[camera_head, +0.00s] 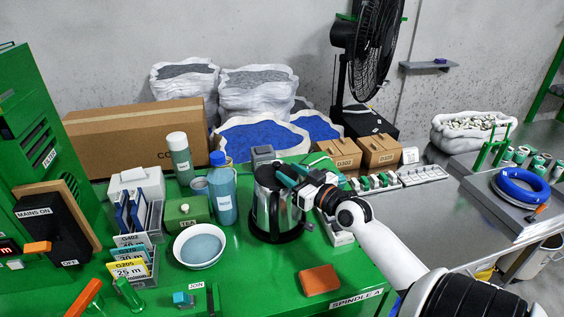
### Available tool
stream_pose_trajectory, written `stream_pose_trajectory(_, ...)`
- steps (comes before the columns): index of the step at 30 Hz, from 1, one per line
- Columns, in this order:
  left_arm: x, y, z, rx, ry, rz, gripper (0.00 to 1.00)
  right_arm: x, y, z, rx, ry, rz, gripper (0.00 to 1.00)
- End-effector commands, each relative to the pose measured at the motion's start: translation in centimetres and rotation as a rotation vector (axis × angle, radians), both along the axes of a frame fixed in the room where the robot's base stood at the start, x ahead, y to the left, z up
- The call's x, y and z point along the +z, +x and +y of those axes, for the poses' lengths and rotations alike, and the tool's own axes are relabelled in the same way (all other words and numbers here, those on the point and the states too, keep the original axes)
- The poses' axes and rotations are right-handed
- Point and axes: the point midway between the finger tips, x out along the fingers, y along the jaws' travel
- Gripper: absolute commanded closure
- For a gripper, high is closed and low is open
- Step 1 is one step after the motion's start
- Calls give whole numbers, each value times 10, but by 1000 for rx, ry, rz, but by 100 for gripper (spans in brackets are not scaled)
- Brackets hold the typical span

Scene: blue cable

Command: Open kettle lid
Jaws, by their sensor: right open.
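A silver kettle (268,212) with a black base and a dark lid (265,178) stands upright on the green table, right of the blue bottle. The lid looks down on the kettle, though its right side is partly hidden by my gripper. My right gripper (286,176) reaches in from the right, its teal fingers open at the upper right of the kettle, close to the lid. I cannot tell whether a finger touches the lid. The kettle's right side and handle are partly covered by my gripper. My left gripper is not in view.
A blue-capped bottle (222,190) and a white bowl (199,247) stand left of the kettle. A green tea box (187,211) is behind the bowl. An orange-brown block (319,280) lies in front. Cardboard boxes (380,150) stand behind right. The green table (260,280) is bare in front of the kettle.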

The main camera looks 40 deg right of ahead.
Motion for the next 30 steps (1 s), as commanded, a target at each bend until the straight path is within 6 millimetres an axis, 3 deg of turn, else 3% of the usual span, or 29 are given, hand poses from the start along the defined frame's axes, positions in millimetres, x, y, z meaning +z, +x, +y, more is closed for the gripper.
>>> stream_pose_trajectory(3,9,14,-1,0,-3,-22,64,2,19,-1,-1,2,-1,58)
stream_pose_trajectory(7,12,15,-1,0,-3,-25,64,1,31,-1,0,2,-1,58)
stream_pose_trajectory(18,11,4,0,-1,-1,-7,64,-1,36,-1,1,0,1,58)
stream_pose_trajectory(26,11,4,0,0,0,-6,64,0,36,-1,0,0,1,99)
stream_pose_trajectory(30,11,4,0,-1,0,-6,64,0,36,-1,0,0,1,100)
